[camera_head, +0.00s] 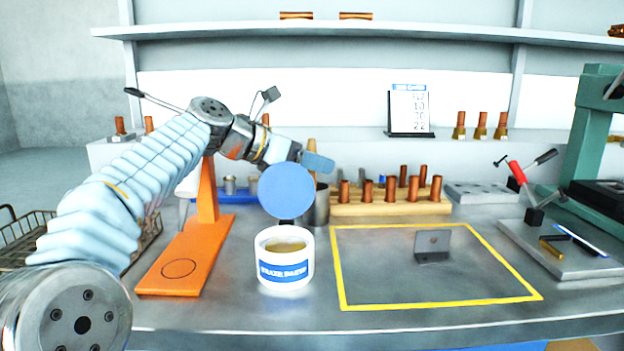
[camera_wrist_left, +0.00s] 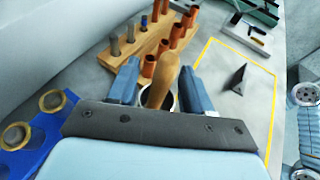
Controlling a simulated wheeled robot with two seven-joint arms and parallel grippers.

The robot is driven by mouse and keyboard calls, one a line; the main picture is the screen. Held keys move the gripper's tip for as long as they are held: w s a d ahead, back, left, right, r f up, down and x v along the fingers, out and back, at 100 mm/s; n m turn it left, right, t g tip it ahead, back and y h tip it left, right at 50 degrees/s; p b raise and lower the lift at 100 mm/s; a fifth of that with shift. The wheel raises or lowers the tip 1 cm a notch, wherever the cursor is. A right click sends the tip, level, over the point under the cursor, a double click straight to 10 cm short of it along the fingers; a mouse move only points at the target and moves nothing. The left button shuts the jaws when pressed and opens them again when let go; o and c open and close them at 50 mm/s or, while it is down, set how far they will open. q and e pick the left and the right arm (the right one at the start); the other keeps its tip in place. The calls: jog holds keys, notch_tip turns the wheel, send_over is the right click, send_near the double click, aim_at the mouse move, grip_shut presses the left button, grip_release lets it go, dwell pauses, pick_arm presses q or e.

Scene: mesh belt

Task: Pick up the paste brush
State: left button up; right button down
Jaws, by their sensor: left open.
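The paste brush shows as a tan wooden handle (camera_wrist_left: 165,78) standing up from a metal cup (camera_head: 317,206); its lower end is hidden in the cup. In the head view only the handle's top (camera_head: 311,146) shows behind my gripper. My left gripper (camera_head: 314,162) is open above the cup. In the left wrist view its two blue fingers (camera_wrist_left: 158,80) are on either side of the handle, with gaps visible between them and it. My right gripper is not in view.
A white paste jar (camera_head: 286,270) with a round blue lid (camera_head: 287,191) raised stands in front of the cup. A wooden block (camera_head: 392,207) with copper pieces is close on the right. An orange stand (camera_head: 180,262) is at left. A yellow-outlined area holds a bracket (camera_head: 432,246).

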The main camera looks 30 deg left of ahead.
pick_arm(q)
jog(key=shift+x, duration=0.8)
jog(key=shift+r, duration=0.1)
grip_shut()
notch_tip(320, 180, up, 10)
jog(key=p, duration=0.1)
jog(key=shift+p, duration=0.4)
